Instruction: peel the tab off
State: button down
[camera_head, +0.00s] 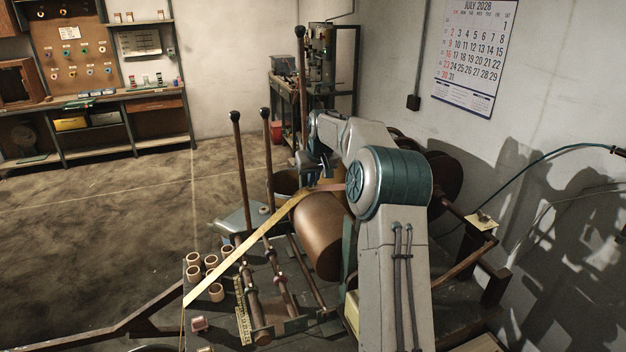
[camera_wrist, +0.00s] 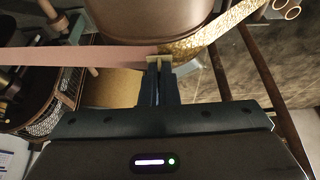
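In the wrist view, my gripper (camera_wrist: 160,66) has its two fingers almost together, with a small pale tab (camera_wrist: 152,62) at their tips. The tab sits where a plain pinkish tape (camera_wrist: 80,57) meets a patterned golden tape (camera_wrist: 215,38). The fingers look closed on the tab; its gripped part is hidden. A large brown roll (camera_wrist: 135,18) is just beyond the join. In the head view, the golden tape (camera_head: 250,248) rises to the pinkish tape (camera_head: 326,188) above the copper-brown roll (camera_head: 318,235).
Metal rods and rollers (camera_head: 280,290) stand left of the roll, with tall black-knobbed levers (camera_head: 239,165) behind. Several small copper-coloured cores (camera_head: 212,261) lie at the bench's left. A wall with a calendar (camera_head: 474,55) is at the right. The floor at left is clear.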

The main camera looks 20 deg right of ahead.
jog(key=shift+r+p, duration=1.85)
jog(key=shift+r, duration=0.55)
